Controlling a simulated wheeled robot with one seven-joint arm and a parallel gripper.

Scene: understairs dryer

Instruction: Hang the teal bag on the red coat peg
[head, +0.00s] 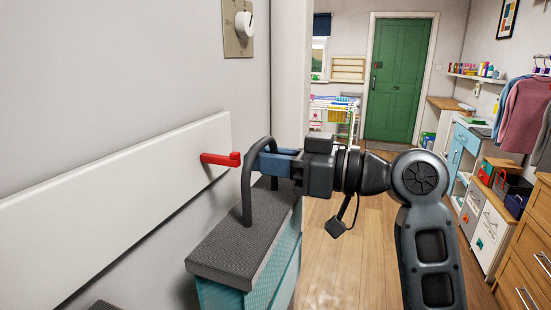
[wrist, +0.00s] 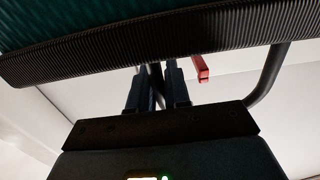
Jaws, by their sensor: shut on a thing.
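The teal bag (head: 247,283) has a dark grey ribbed top and a stiff dark arched handle (head: 247,185). My gripper (head: 272,162) is shut on the handle near its upper part, and the bag hangs upright below. The red coat peg (head: 218,158) sticks out from a white board, with an upturned tip. In the head view the handle's arch is just right of the peg tip, with a small gap. In the wrist view the red peg (wrist: 202,68) shows beside my gripper's fingers (wrist: 157,82), and the bag's ribbed top (wrist: 215,32) crosses the upper part.
The white peg board (head: 110,190) runs along the grey wall at left. A dial switch (head: 240,25) is above it. Wooden floor (head: 350,255) is open ahead toward a green door (head: 401,78). Drawers (head: 527,255) and hanging clothes (head: 525,112) stand at right.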

